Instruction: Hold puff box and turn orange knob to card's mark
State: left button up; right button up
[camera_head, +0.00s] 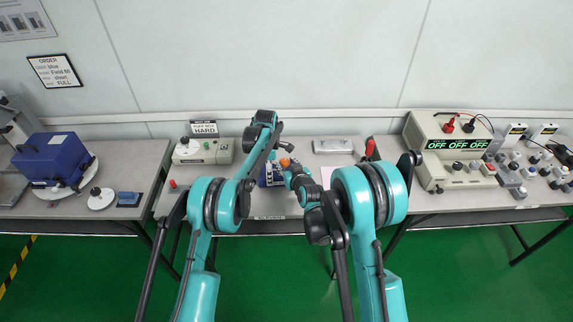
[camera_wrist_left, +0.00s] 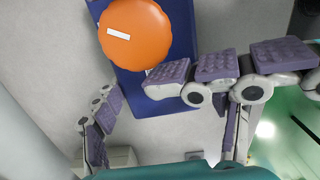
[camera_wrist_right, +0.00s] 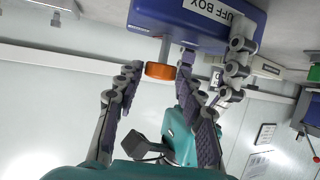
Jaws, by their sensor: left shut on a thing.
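The blue puff box (camera_head: 266,181) stands on the middle table, partly hidden by my arms. Its orange knob (camera_head: 285,162) faces up. In the left wrist view the knob (camera_wrist_left: 140,42) shows a white mark left of its centre. My left gripper (camera_wrist_left: 150,105) is shut on the puff box, its purple pads below the knob in that view. My right gripper (camera_wrist_right: 160,82) is open, its fingers on either side of the knob (camera_wrist_right: 160,70), with small gaps; contact is not clear. The card (camera_head: 204,128) behind the table reads "PUFF BOX" and "HARD".
A beige tester (camera_head: 202,151) stands left of the puff box and a grey tray (camera_head: 333,146) to the right. A larger beige unit (camera_head: 450,145) reads "OFF OFF OFF". A blue case (camera_head: 52,158) is far left. Red-handled items stand near the arms.

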jog(key=c, duration=0.5)
jog(key=shift+c, duration=0.2)
jog(key=shift+f+h, duration=0.1)
jog(key=shift+h, duration=0.2)
jog(key=shift+s+a+f+m+t+h, duration=0.1)
jog(key=shift+a+m+t+h, duration=0.05)
jog(key=shift+m+h, duration=0.3)
jog(key=shift+s+a+m+t+h, duration=0.1)
jog(key=shift+m+t+h, duration=0.05)
jog(key=shift+m+h, duration=0.3)
jog(key=shift+a+m+h, duration=0.2)
jog(key=shift+m+h, duration=0.5)
jog(key=shift+w+m+h, duration=0.1)
jog(key=shift+m+h, duration=0.4)
jog(key=shift+h, duration=0.1)
jog(key=o, duration=1.2)
jog(key=shift+c, duration=0.2)
